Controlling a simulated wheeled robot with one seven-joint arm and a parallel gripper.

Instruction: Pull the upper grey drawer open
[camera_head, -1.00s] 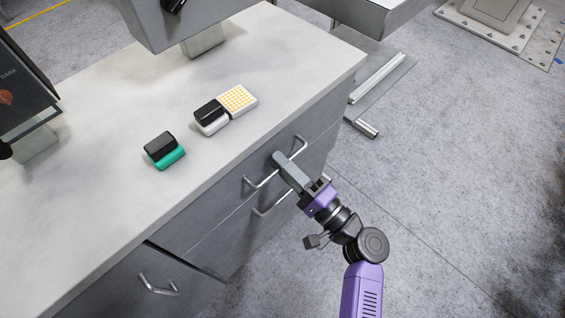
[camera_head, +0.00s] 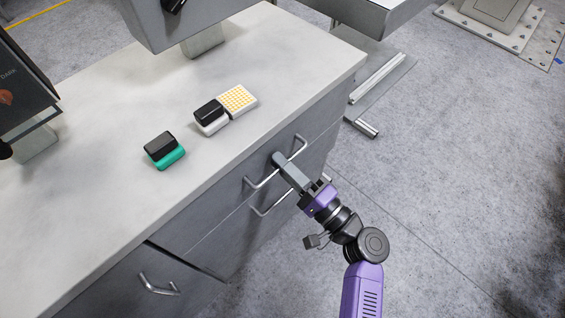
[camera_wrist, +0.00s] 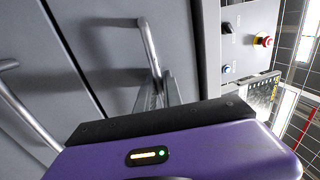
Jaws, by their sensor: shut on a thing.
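The upper grey drawer (camera_head: 212,212) is in the front of the cabinet, just under the counter edge. Its front looks about flush with the cabinet. Its silver bar handle (camera_head: 262,182) runs across the drawer front, and my gripper (camera_head: 277,159) is shut on the middle of it. The fingers hide that part of the bar. In the wrist view the handle (camera_wrist: 149,45) runs down to my fingers (camera_wrist: 159,92), which partly hide its lower end.
A second handle (camera_head: 268,211) sits close below, on the lower drawer. Another handle (camera_head: 158,287) is at lower left. A teal-and-black item (camera_head: 165,152) and a white-and-black item (camera_head: 212,117) lie on the counter (camera_head: 110,205).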

